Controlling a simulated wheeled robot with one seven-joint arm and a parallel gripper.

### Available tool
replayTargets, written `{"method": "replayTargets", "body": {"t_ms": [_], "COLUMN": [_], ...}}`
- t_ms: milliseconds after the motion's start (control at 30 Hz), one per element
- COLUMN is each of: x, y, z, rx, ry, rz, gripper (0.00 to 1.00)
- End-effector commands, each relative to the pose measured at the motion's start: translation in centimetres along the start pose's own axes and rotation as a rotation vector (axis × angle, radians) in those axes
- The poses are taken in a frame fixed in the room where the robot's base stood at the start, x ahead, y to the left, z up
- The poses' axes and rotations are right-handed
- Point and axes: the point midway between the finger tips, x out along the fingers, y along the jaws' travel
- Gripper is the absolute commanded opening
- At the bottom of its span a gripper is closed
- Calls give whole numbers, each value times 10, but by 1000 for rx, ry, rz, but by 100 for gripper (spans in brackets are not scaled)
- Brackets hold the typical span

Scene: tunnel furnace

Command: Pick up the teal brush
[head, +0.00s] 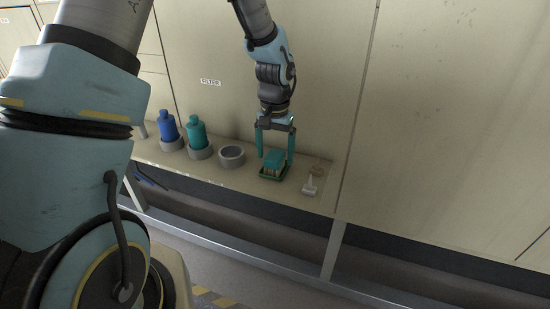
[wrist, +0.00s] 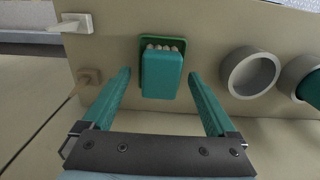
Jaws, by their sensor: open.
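The teal brush (head: 273,161) sits on a small dark green tray (head: 263,175) on the shelf. In the wrist view the teal brush (wrist: 161,75) shows its flat teal back, with pale bristle tufts at its far end, and the green tray (wrist: 176,42) shows around that end. My gripper (head: 275,153) is open above the brush, pointing down. In the wrist view my gripper's (wrist: 160,78) two teal fingers lie on either side of the brush, with a visible gap on each side. Whether the fingertips are level with the brush is hard to tell.
A grey empty ring holder (head: 231,156) stands left of the brush, then a teal bottle (head: 197,134) and a blue bottle (head: 168,127) in grey holders. A white tool (head: 311,185) and a small tan piece (head: 318,168) lie to the right. A panelled wall (head: 260,80) rises close behind.

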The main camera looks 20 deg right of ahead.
Motion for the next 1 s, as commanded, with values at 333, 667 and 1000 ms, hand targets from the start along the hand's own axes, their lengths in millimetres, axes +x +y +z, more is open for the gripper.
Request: {"method": "replayTargets", "body": {"t_ms": [333,667,1000], "x": [14,14,14], "y": [0,0,0], "z": [0,0,0], "rx": [-1,-1,-1], "ry": [1,1,1], "rz": [0,0,0], "gripper": [92,60,22]}}
